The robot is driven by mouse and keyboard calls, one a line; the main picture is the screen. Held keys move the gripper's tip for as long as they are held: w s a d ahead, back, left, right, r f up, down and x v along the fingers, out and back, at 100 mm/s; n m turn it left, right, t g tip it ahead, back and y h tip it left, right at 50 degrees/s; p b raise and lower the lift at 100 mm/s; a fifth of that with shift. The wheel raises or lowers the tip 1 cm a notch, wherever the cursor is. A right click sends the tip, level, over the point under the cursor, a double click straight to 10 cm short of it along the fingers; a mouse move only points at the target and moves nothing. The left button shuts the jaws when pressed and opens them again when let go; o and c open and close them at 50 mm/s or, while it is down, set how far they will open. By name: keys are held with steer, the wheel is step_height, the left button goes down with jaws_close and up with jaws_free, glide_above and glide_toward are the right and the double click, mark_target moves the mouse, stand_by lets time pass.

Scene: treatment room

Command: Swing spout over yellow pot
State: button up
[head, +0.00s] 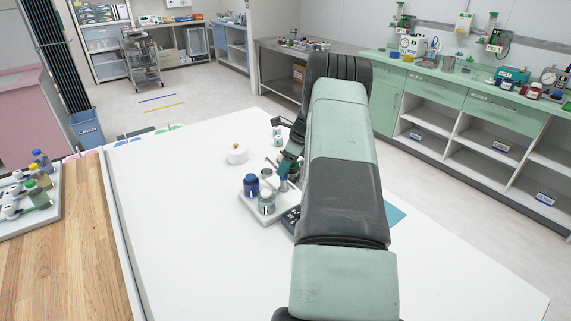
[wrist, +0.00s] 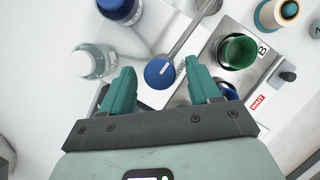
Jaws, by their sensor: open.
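In the wrist view my gripper (wrist: 161,70) is open, its two teal fingers apart. A blue round end (wrist: 159,74) with a white mark lies between and below the fingertips; I cannot tell whether they touch it. A thin grey bar (wrist: 187,38), which looks like the spout, runs from it toward the upper right. I see no pot that is clearly yellow. In the head view my arm hides most of the gripper and spout.
The white table (head: 190,230) is clear at left and front. A tray of bottles (head: 52,208) lies far left.

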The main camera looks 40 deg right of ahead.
jaws_close()
stand_by(0.4)
steer(key=shift+m, duration=0.4)
steer(key=m+h, duration=0.1)
steer(key=m, duration=0.1)
steer(key=m+h, duration=0.1)
steer(key=m, duration=0.1)
steer(key=shift+s+a+m+t, duration=0.1)
steer(key=shift+a+m+t, duration=0.05)
steer(key=shift+m+t, duration=0.15)
steer(key=m+h, duration=0.1)
steer(key=m, duration=0.3)
steer(key=shift+a+m+h, duration=0.15)
steer(key=shift+m+h, duration=0.15)
steer(key=shift+h, duration=0.1)
steer(key=m+h, duration=0.1)
steer(key=m, duration=0.1)
steer(key=m+h, duration=0.1)
steer(key=m, duration=0.2)
steer(key=shift+a, duration=0.1)
steer(key=m+g, duration=0.1)
steer(key=m, duration=0.1)
steer(key=m+h, duration=0.1)
steer(key=m, duration=0.2)
steer(key=shift+w+a+f+g, duration=0.1)
steer(key=shift+w+g, duration=0.1)
steer(key=shift+g, duration=0.2)
